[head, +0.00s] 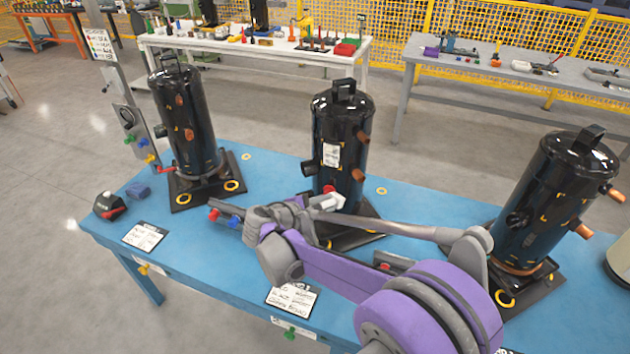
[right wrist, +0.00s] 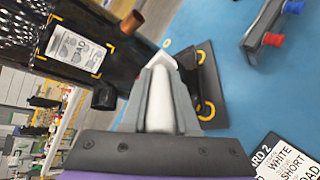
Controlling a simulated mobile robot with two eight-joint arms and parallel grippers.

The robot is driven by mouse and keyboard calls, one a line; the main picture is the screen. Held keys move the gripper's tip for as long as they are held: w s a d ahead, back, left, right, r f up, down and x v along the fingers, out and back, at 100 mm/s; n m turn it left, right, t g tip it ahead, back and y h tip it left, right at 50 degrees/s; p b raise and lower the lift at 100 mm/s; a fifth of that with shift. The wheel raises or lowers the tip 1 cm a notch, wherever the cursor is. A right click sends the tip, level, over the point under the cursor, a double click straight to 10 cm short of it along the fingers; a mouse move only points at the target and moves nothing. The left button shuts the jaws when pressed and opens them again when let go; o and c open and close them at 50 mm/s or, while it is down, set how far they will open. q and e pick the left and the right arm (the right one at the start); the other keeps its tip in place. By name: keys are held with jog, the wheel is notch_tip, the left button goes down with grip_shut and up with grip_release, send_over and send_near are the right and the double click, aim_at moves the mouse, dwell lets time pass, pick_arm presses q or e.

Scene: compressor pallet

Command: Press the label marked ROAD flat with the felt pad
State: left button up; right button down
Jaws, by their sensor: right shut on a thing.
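My right gripper (head: 312,205) is in front of the middle black compressor (head: 341,115), low near its base. It is shut on a white block, seemingly the felt pad (head: 329,202). In the right wrist view the gripper (right wrist: 160,82) has the pad (right wrist: 160,100) between its grey fingers. A white label (head: 331,154) is on the middle compressor, above the gripper; it also shows in the right wrist view (right wrist: 76,50), inside yellow corner marks. Its print is too small to read, and the pad is apart from it. My left gripper is not in view.
Black compressors stand at left (head: 183,120) and right (head: 556,195) on the blue table (head: 200,262). A copper stub (right wrist: 132,22) and dark port (right wrist: 104,98) project near the label. A card (right wrist: 292,160) reads "WHITE SHORT ROAD". A grey device with red and blue knobs (right wrist: 272,40) lies nearby.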

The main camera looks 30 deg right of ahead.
jog(key=w+d+r+n+t+h, duration=0.1)
jog(key=w+r+n+t, duration=0.3)
jog(key=r+t, duration=0.3)
jog(key=shift+w+d+r+b, duration=0.2)
jog(key=shift+r+b, duration=0.1)
jog(key=shift+r, duration=0.35)
jog(key=shift+w+d, duration=0.2)
jog(key=shift+d, duration=0.05)
dwell(0.7)
dwell(0.4)
jog(key=v, duration=0.3)
jog(key=shift+s+a, duration=0.15)
jog(key=shift+a, duration=0.05)
jog(key=shift+d+f, duration=0.15)
dwell(0.3)
